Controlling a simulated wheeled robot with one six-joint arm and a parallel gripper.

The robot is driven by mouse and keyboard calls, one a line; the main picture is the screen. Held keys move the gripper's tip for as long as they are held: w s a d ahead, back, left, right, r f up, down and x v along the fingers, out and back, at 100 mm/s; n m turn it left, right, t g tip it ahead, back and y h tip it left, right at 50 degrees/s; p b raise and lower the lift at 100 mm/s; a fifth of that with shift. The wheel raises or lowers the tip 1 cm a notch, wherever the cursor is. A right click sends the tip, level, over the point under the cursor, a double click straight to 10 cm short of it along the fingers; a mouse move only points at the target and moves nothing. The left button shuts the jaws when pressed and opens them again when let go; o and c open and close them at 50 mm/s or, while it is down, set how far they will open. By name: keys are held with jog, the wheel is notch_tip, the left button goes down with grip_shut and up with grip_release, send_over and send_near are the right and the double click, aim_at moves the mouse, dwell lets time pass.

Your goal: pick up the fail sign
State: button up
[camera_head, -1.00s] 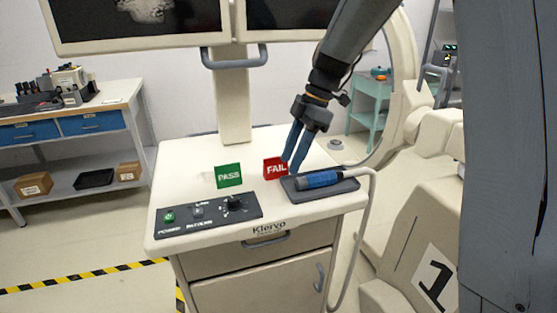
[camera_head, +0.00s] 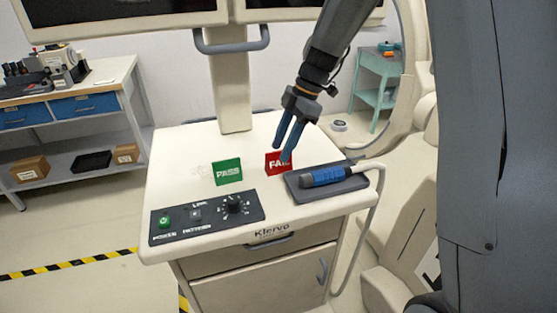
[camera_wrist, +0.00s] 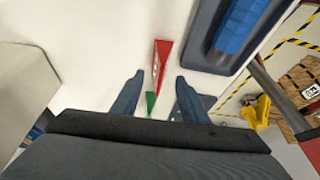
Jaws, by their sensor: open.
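The red FAIL sign (camera_head: 274,166) stands upright on the white cart top (camera_head: 186,150), its right part hidden behind my gripper's fingers. My gripper (camera_head: 284,157) is open and empty, with its fingertips at or just in front of the sign in the head view. In the wrist view, the red sign (camera_wrist: 161,62) shows edge-on beyond the gap between my two fingers (camera_wrist: 155,88). I cannot tell whether a finger touches it. The green PASS sign (camera_head: 228,171) stands to its left, and a green bit of it (camera_wrist: 150,102) shows between the fingers in the wrist view.
A blue-handled probe (camera_head: 326,176) lies on a dark tray (camera_head: 345,187) close to the right of the FAIL sign. A black control panel (camera_head: 207,214) lies at the front left. The monitor post (camera_head: 231,95) rises behind. The cart top's left rear is clear.

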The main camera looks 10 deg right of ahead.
aim_at(278, 154)
jog(key=shift+p+x, duration=0.5)
jog(key=shift+x, duration=1.1)
jog(key=shift+a, duration=0.1)
jog(key=shift+r, duration=0.1)
grip_shut()
